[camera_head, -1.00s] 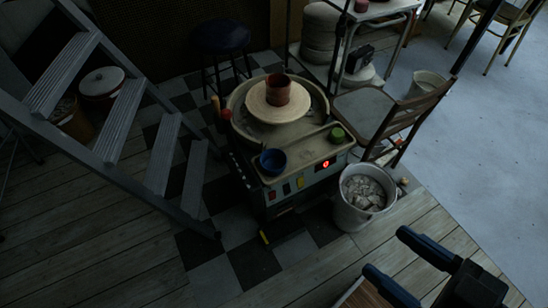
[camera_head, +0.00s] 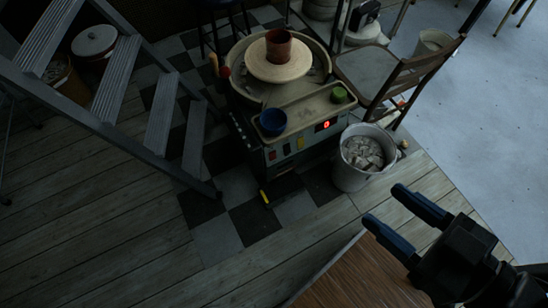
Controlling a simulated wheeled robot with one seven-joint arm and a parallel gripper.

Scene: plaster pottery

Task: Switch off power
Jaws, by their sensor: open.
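The pottery wheel (camera_head: 245,125) stands at upper centre in the head view. Its front panel carries a lit red display reading 0 (camera_head: 326,125) and several small coloured controls, including a red one (camera_head: 272,155) and a yellow one (camera_head: 287,149). I cannot tell which of these is the power switch. A reddish-brown pot (camera_head: 278,46) sits on the round wheel head (camera_head: 265,72). My gripper (camera_head: 384,205) is at lower right, open and empty, with blue fingers. It is apart from the wheel and appears to the right of and below the panel.
A white bucket of grey pieces (camera_head: 362,158) stands right of the panel, with a wooden chair (camera_head: 400,80) behind. A blue bowl (camera_head: 272,122) and green item (camera_head: 339,95) sit on the wheel's tray. Steps (camera_head: 118,80) stand left. Floorboards (camera_head: 130,240) in front are clear.

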